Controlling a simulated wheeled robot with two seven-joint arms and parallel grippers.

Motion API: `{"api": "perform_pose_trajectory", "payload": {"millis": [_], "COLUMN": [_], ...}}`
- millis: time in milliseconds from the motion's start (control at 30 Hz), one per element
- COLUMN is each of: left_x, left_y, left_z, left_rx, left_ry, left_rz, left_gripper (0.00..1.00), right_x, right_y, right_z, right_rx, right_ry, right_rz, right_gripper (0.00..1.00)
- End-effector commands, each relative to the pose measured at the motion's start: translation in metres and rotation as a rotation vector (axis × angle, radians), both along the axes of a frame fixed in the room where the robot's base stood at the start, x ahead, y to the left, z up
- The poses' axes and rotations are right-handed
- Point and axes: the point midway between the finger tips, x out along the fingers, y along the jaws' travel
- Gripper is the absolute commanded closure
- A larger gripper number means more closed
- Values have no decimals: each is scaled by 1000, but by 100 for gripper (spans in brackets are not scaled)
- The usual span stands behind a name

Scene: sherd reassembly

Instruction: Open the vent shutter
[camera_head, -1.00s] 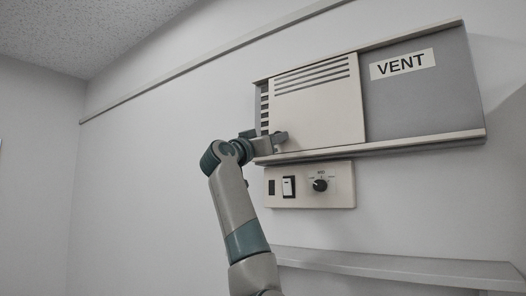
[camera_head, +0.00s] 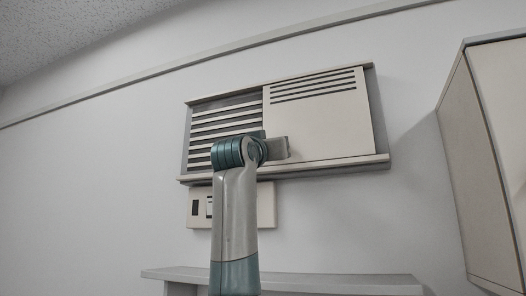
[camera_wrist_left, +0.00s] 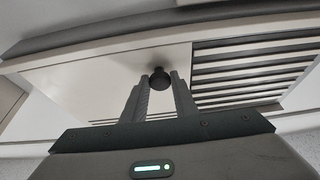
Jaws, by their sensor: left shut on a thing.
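The vent shutter (camera_head: 330,120) is a cream panel with dark slots along its top, sitting over the right part of the vent frame (camera_head: 372,92). To its left, the louvres (camera_head: 222,118) are exposed. My left gripper (camera_head: 284,148) is at the shutter's lower left corner. In the left wrist view my left gripper (camera_wrist_left: 160,86) has its two fingers shut on the shutter's dark round knob (camera_wrist_left: 160,76). There the louvres (camera_wrist_left: 250,72) show on the right. The knob is hidden in the head view. My right gripper is out of view.
A control box (camera_head: 265,206) is under the vent, partly hidden by my left arm. A pale shelf (camera_head: 320,281) runs below. A cabinet (camera_head: 485,150) stands at the right. The wall left of the vent is clear.

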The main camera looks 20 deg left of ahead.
Motion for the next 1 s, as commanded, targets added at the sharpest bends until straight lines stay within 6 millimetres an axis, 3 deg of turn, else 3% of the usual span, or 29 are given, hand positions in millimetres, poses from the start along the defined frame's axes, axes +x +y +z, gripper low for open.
{"api": "perform_pose_trajectory", "payload": {"millis": [300, 333, 400, 1000], "left_x": [0, 0, 0, -8], "left_y": [-1, -1, -1, 0], "left_z": [0, 0, 0, -4], "left_rx": [0, 0, 0, 0], "left_ry": [1, 1, 0, -2], "left_rz": [-1, -1, -1, 0], "left_gripper": [100, 69, 56, 56], "right_x": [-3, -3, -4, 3], "right_y": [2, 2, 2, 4], "right_z": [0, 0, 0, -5], "right_rx": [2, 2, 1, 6], "right_ry": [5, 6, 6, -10], "right_rz": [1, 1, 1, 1], "right_gripper": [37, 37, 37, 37]}}
